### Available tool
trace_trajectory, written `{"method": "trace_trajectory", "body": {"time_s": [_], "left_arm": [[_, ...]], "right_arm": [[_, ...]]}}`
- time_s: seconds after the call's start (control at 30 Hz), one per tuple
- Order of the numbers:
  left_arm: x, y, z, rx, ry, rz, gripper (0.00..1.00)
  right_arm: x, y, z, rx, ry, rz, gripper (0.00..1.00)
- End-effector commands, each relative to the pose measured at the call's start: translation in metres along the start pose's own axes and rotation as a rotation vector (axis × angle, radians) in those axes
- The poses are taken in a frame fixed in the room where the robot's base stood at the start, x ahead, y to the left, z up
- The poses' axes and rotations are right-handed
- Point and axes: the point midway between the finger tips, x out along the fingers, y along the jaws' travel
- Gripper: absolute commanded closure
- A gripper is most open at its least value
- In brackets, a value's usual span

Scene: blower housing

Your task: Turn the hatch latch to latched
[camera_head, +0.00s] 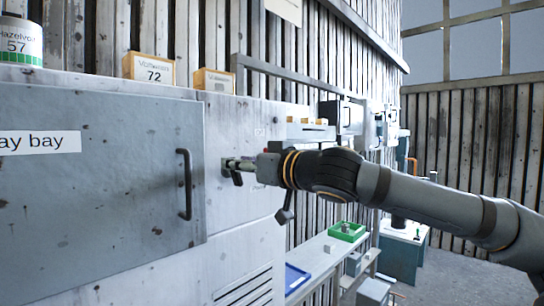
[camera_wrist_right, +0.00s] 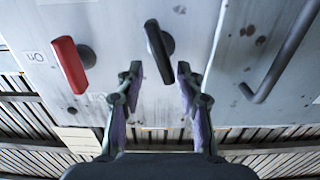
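The hatch (camera_head: 95,185) is a large grey door with a partly cut-off "ay bay" label and a dark bar handle (camera_head: 186,185). The black lever that looks like the hatch latch (camera_wrist_right: 158,50) is on the pale panel beside the door. In the wrist view it stands near upright, slightly slanted, on a dark round pivot. My right gripper (camera_wrist_right: 157,78) is open, and the lever's lower end shows between its fingertips, with gaps on both sides. My left gripper is not in view.
A red lever (camera_wrist_right: 69,65) is on the same panel, close to the left finger in the wrist view. The door's bar handle (camera_wrist_right: 278,60) is to the right there. Boxes and a can (camera_head: 22,42) stand on top of the housing. A green tray (camera_head: 347,232) lies on a lower bench.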

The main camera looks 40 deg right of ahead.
Motion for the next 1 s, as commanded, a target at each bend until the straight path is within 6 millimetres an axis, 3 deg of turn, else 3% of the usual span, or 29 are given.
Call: {"method": "trace_trajectory", "body": {"time_s": [0.03, 0.4, 0.5, 1.0], "left_arm": [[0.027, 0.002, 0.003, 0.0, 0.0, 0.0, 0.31], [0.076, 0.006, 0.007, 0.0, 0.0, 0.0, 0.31], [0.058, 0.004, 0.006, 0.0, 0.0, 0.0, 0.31], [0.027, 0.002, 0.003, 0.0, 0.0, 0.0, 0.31]], "right_arm": [[-0.015, -0.001, 0.01, -0.004, 0.016, -0.002, 0.64], [-0.103, -0.001, 0.006, -0.012, 0.01, -0.006, 0.64], [-0.103, -0.004, -0.007, -0.19, -0.009, -0.007, 0.64], [-0.108, -0.017, -0.027, -1.089, -0.046, -0.048, 0.64]]}}
